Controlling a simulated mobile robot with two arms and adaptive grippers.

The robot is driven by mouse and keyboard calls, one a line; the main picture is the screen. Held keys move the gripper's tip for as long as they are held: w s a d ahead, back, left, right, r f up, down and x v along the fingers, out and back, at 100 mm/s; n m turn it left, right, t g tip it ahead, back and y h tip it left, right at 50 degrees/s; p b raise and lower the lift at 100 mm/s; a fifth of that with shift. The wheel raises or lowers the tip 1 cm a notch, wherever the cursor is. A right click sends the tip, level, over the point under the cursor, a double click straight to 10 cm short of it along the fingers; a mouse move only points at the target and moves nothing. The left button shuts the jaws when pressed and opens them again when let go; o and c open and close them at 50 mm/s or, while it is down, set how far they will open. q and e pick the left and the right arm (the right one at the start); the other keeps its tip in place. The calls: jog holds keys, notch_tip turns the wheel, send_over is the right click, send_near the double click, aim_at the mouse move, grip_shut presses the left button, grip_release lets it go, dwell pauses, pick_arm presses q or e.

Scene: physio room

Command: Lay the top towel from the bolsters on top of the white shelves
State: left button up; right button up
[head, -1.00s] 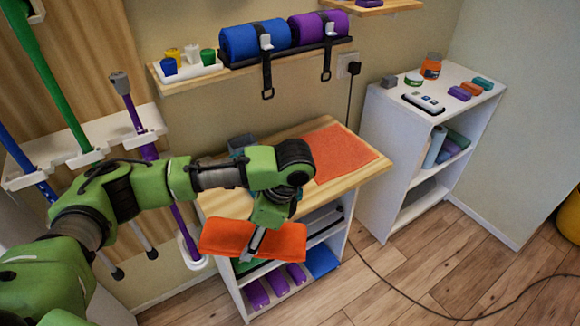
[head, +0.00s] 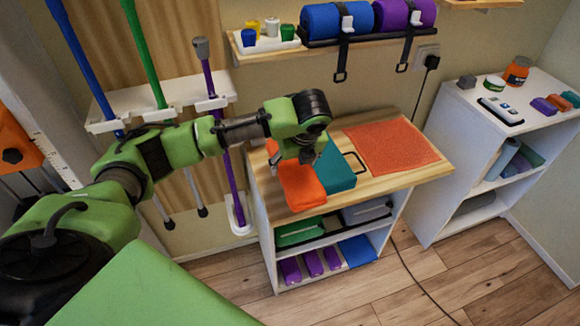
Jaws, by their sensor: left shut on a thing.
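My left gripper (head: 310,157) points down and is shut on an orange folded towel (head: 298,188). The towel is over the left part of the wooden top of a white shelf unit (head: 264,238). I cannot tell whether it touches the top. A teal folded item (head: 334,168) is right beside the towel. Taller all-white shelves (head: 458,118) stand at the right. A blue bolster (head: 321,19) and a purple bolster (head: 393,14) lie strapped on a wall shelf. My right gripper is not in view.
A flat orange mat (head: 390,147) covers the right part of the wooden top. The white shelves carry an orange jar (head: 516,70), a white device (head: 501,110) and small blocks. Poles stand in a white rack (head: 160,110) at the left. A black cord hangs by the wall.

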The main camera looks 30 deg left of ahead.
pick_arm(q)
jog(key=w+a+f, duration=0.1)
jog(key=a+f, duration=0.1)
jog(key=w+a+f, duration=0.1)
jog(key=a+f, duration=0.1)
jog(key=w+a+f, duration=0.1)
jog(key=a+f, duration=0.1)
jog(key=f, duration=0.1)
jog(key=shift+w+p, duration=0.1)
jog(key=shift+p, duration=0.25)
jog(key=shift+f, duration=1.5)
jog(key=o, duration=0.9)
jog(key=v, duration=1.2)
